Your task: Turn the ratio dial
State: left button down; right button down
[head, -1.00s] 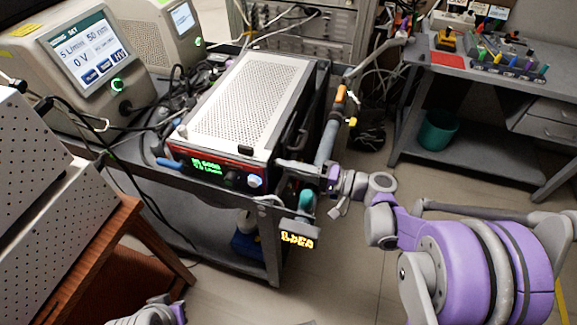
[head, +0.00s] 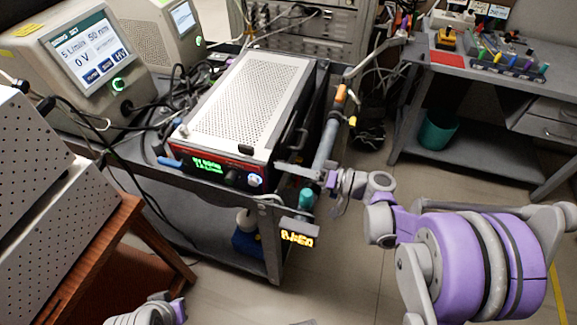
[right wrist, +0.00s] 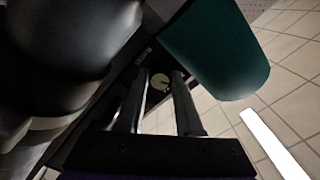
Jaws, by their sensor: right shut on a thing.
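In the right wrist view a small pale round dial face (right wrist: 160,82) with a dark mark shows between the fingertips of my right gripper (right wrist: 159,92). In the head view that gripper (head: 328,180) is at the front right corner of the cart, beside the grey pipe, and it is shut on the dial. The dial itself is hidden there. A small box with an orange digit display (head: 298,238) hangs below the teal cylinder (head: 306,198); its digits are blurred. Only part of my left arm shows at the bottom edge, without its fingers.
The perforated grey instrument (head: 250,95) with a green display stands on the cart (head: 268,240), left of the gripper. The grey pipe (head: 326,142) rises close behind the gripper. A large black cylinder (right wrist: 70,35) and the teal cylinder flank it closely in the wrist view.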

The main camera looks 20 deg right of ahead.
jog(key=c, duration=0.8)
grip_release()
jog(key=shift+c, duration=0.2)
jog(key=v, duration=1.1)
jog(key=shift+a, duration=0.1)
